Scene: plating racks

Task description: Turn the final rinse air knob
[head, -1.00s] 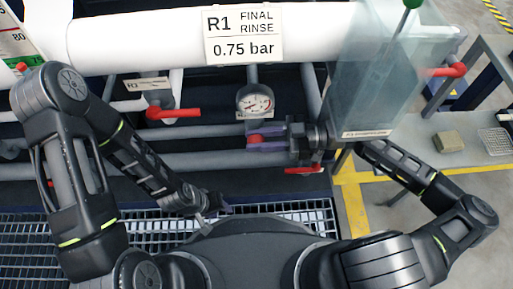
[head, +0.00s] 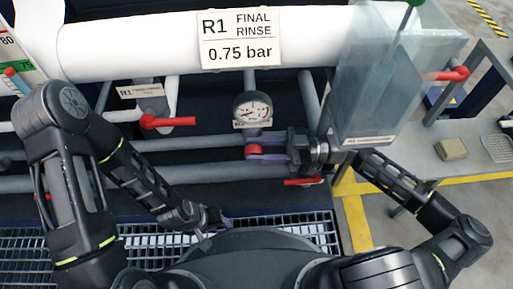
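The red knob (head: 253,151) sits below the round pressure gauge (head: 252,109), under the large white pipe with the R1 FINAL RINSE 0.75 bar sign (head: 240,38). My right gripper (head: 256,149) comes in from the right. Its purple fingers lie above and below the knob, with no clear gap showing, so it looks shut on the knob. The gauge needle is too small to read. My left gripper (head: 222,217) hangs low over the grating, away from the knob. Its fingertips are too small and dark to tell whether it is open.
A red-handled valve (head: 168,121) is left of the gauge, and another red handle (head: 304,182) lies below my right gripper. A clear panel (head: 372,85) stands just right of the gauge. A grey bench (head: 480,150) is at the right. Metal grating (head: 300,222) covers the floor in front.

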